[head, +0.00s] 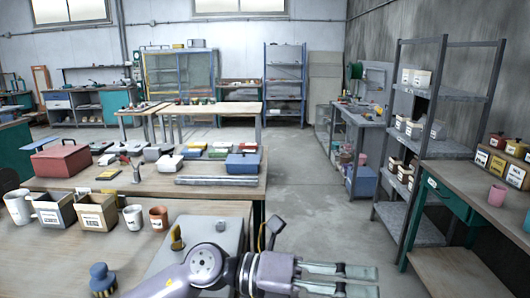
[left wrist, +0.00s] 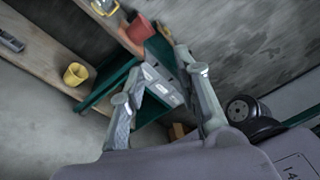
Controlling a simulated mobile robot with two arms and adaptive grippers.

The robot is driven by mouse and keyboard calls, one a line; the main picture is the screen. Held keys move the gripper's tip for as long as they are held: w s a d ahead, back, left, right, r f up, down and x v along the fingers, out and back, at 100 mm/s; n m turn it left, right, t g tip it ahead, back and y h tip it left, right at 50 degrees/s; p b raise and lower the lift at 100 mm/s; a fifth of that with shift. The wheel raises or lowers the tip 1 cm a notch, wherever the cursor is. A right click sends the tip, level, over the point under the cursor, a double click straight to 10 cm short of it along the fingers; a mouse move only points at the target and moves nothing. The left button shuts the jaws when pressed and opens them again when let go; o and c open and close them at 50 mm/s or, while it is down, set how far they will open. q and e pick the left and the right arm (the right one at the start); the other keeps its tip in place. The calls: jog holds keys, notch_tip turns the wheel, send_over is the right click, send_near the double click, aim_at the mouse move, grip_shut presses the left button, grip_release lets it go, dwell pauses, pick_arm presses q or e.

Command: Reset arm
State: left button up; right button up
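My left gripper (head: 370,281) reaches in at the bottom of the head view, with its fingers pointing right over the floor. In the left wrist view its two fingers (left wrist: 163,62) stand apart, with nothing between them. The left arm is bent and lies in front of the near wooden table (head: 180,208). My right gripper is not in view.
The near table holds white and brown mugs, boxes and a blue brush (head: 102,279). A red toolbox (head: 60,160) stands on the table behind. At the right are a metal shelf rack (head: 445,93) and a bench with a pink cup (head: 497,195). The floor between (head: 305,180) is clear.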

pick_arm(q)
jog(key=w+a+r+n+t, duration=0.2)
jog(key=w+a+n+t, duration=0.3)
jog(key=n+t, duration=0.55)
jog(key=w+a+r+n+t, duration=0.2)
jog(key=w+a+n+t, duration=0.2)
jog(key=n+t, duration=0.6)
jog(key=w+a+f+n+y, duration=0.2)
jog(key=a+f+n+y, duration=1.35)
jog(key=f, duration=0.35)
jog(key=s+a+f+n+g+y, duration=0.2)
jog(key=s+a+f+n+g, duration=0.35)
jog(key=s+f, duration=0.6)
jog(key=s+a+f+g, duration=0.2)
jog(key=s+f+g, duration=0.25)
jog(key=s, duration=0.25)
jog(key=s+a+f+g, duration=0.2)
jog(key=s+f+g, duration=0.1)
jog(key=s+f, duration=0.3)
jog(key=s+f+g, duration=0.2)
jog(key=s+f, duration=0.1)
jog(key=f, duration=2.4)
jog(key=s+a+f, duration=0.2)
jog(key=s+f, duration=1.2)
jog(key=s, duration=0.2)
jog(key=shift+a+f+g, duration=0.15)
jog(key=shift+a+g, duration=0.05)
jog(key=shift+g, duration=0.15)
